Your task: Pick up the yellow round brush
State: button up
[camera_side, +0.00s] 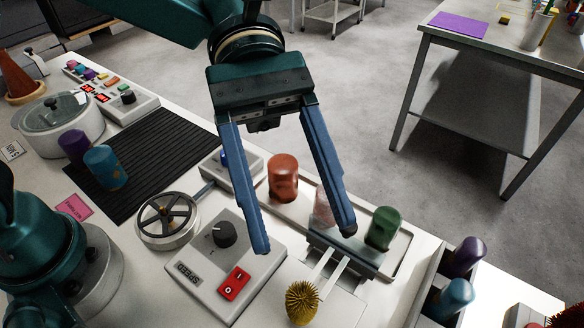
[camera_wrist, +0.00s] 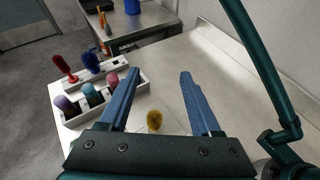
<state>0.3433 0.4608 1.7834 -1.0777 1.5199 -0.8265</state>
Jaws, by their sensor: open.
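The yellow round brush (camera_side: 301,302) has a bristly round head and stands at the front of the bench in the side view, beside the grey speed control box (camera_side: 222,262). In the wrist view the yellow brush (camera_wrist: 155,121) shows low between my fingers, nearer the left one. My gripper (camera_side: 307,240) is open and empty, with its two blue fingers spread wide. In the side view it appears above and behind the brush, apart from it. My gripper also shows in the wrist view (camera_wrist: 160,78). The lower part of the brush is hidden.
A tray with a red cylinder (camera_side: 283,177) and a green cylinder (camera_side: 383,229) stands behind the brush. A divided rack (camera_side: 438,285) with purple and blue pieces is at the right. A handwheel (camera_side: 167,218) stands left. In the wrist view, bare bench (camera_wrist: 235,85) lies right.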

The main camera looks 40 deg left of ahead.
aim_at(298, 287)
jog(key=f, duration=1.4)
jog(key=shift+d+f, duration=0.15)
jog(key=shift+d, duration=0.05)
jog(key=shift+d+f, duration=0.1)
jog(key=shift+f, duration=0.1)
jog(key=shift+x, duration=2.4)
jog(key=shift+r, duration=0.1)
grip_shut()
